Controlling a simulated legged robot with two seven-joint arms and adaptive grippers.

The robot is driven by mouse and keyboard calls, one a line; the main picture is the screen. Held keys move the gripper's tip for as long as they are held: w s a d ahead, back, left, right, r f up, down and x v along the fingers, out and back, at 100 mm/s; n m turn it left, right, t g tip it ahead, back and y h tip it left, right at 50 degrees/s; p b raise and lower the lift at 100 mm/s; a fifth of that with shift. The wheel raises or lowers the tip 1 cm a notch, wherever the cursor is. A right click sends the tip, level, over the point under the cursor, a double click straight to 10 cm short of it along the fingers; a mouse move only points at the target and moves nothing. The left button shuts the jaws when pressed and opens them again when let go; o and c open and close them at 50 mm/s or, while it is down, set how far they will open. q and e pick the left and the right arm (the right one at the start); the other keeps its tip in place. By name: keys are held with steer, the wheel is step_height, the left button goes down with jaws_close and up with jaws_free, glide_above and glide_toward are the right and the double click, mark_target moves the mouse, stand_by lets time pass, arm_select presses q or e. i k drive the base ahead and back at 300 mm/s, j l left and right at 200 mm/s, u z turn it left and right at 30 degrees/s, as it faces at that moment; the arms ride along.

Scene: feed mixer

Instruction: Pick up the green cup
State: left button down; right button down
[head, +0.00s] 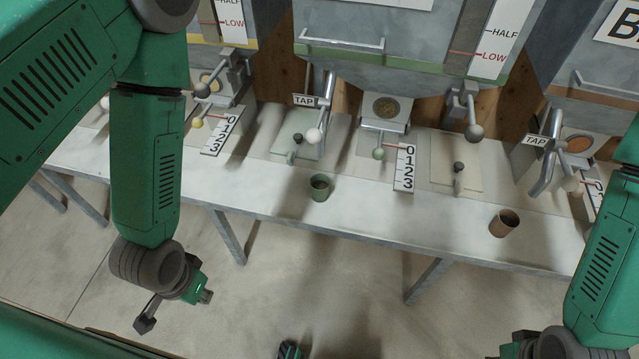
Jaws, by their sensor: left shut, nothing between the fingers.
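The green cup (320,187) stands upright on the long pale counter (270,199), near its front edge and left of the counter's middle. Its open top faces up and its inside looks dark. My left gripper (146,323) hangs in front of the counter, at lower left, well apart from the cup. It is shut and empty. My right arm comes in at the lower right, but its gripper fingers are outside the picture.
A brown cup (503,223) stands on the counter to the right. Behind the cups are metal hoppers with taps, ball-ended levers and a 0-to-3 scale (404,168). Counter legs (228,237) reach the floor. The counter strip between the cups is clear.

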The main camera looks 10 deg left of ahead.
mark_target(320, 184)
steer(key=i+l, duration=0.15)
steer(key=l, duration=0.2)
steer(key=i+l+u, duration=0.1)
steer(key=l, duration=0.25)
steer(key=i+l, duration=0.2)
steer(key=l, duration=0.15)
